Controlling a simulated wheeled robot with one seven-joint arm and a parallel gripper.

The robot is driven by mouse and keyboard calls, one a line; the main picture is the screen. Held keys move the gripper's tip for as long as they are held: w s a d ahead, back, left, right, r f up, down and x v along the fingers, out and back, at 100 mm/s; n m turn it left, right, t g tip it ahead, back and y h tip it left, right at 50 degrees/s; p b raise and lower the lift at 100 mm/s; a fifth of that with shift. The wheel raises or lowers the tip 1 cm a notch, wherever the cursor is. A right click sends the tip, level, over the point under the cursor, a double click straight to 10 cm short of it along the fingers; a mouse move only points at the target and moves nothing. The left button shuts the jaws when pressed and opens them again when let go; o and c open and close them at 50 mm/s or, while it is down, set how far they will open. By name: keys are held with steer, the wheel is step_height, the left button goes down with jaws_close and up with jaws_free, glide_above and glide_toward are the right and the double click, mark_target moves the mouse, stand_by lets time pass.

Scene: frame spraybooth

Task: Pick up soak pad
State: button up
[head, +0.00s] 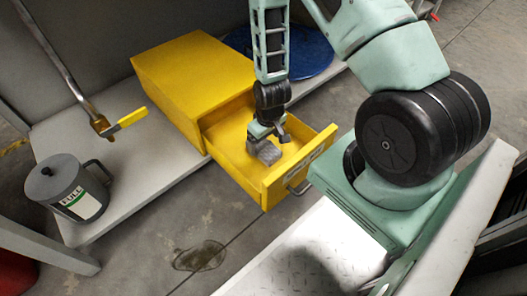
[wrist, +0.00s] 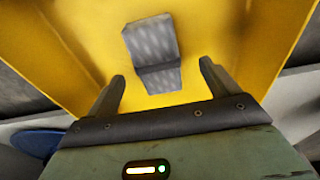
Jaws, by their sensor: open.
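The soak pad (wrist: 151,42) is a grey, textured piece with a bend across it. In the wrist view it lies on the yellow drawer floor, just beyond and between my fingertips. In the head view the pad (head: 268,153) shows inside the open yellow drawer (head: 275,186), right below my gripper (head: 266,137). In the wrist view my gripper (wrist: 157,88) is open, one finger on each side of the pad's near end. I cannot tell whether the fingers touch the pad.
The yellow cabinet (head: 185,75) stands on a pale shelf (head: 130,180). A grey lidded can (head: 70,187) stands at the left, near a yellow-handled valve (head: 130,117). A blue round object (head: 305,62) lies behind. Drawer walls surround my gripper. A dark stain marks the floor (head: 199,257).

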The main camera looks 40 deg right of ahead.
mark_target(263, 146)
steer(key=f+b, duration=0.3)
steer(key=w+f+b, duration=0.1)
steer(key=f, duration=0.1)
steer(key=shift+w+d, duration=0.1)
steer(key=shift+d, duration=0.15)
steer(key=c, duration=1.1)
